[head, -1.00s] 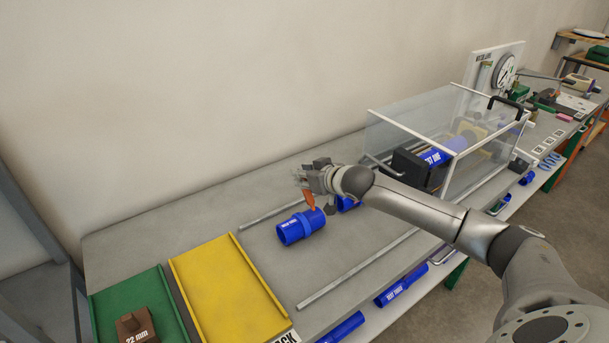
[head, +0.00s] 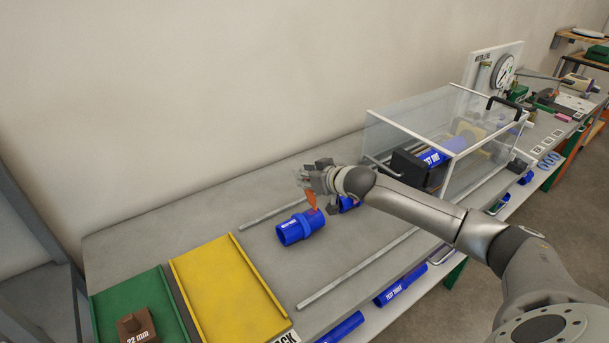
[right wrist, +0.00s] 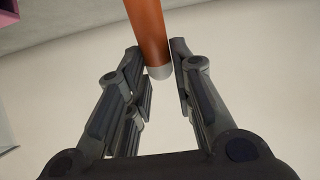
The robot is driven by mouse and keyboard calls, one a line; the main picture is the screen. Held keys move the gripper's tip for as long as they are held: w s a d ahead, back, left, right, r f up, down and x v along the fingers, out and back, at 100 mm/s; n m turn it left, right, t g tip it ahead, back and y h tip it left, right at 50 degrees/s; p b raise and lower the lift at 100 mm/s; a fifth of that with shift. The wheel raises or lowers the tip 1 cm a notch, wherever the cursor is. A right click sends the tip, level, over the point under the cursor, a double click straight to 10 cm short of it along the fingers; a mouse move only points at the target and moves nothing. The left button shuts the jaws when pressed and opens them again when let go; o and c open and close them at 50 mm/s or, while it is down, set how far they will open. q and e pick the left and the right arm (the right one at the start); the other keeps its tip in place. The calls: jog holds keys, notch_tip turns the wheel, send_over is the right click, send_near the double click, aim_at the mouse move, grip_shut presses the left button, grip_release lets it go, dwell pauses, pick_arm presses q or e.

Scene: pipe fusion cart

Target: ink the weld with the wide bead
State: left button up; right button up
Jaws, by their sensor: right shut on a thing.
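A blue pipe piece with a raised band (head: 298,227) lies on the grey bench between two metal rails. A second blue pipe piece (head: 348,204) lies just behind it, partly hidden by my right gripper. My right gripper (head: 312,188) is shut on an orange-brown marker with a grey end (right wrist: 152,40). In the head view the marker (head: 310,201) points down at the right end of the front pipe piece. I cannot tell whether its tip touches. The weld bead's width is too small to judge. My left gripper is not in view.
A clear-walled box (head: 415,116) with a black block and a labelled blue pipe (head: 436,157) stands to the right. A yellow tray (head: 228,290) and a green tray (head: 166,290) with a brown "22 mm" block (head: 137,327) lie front left. More blue pipes lie on the lower shelf.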

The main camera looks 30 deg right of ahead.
jog(key=shift+a, duration=0.15)
jog(key=shift+a+p, duration=0.3)
jog(key=shift+s+a+p, duration=0.1)
jog(key=shift+a+p, duration=0.25)
jog(key=shift+a, duration=0.15)
jog(key=shift+d, duration=0.15)
jog(key=shift+d+p, duration=0.3)
jog(key=shift+d, duration=0.1)
jog(key=shift+d, duration=0.2)
jog(key=shift+d+p, duration=0.25)
jog(key=shift+p, duration=0.05)
jog(key=shift+a, duration=0.2)
jog(key=shift+a+p, duration=0.3)
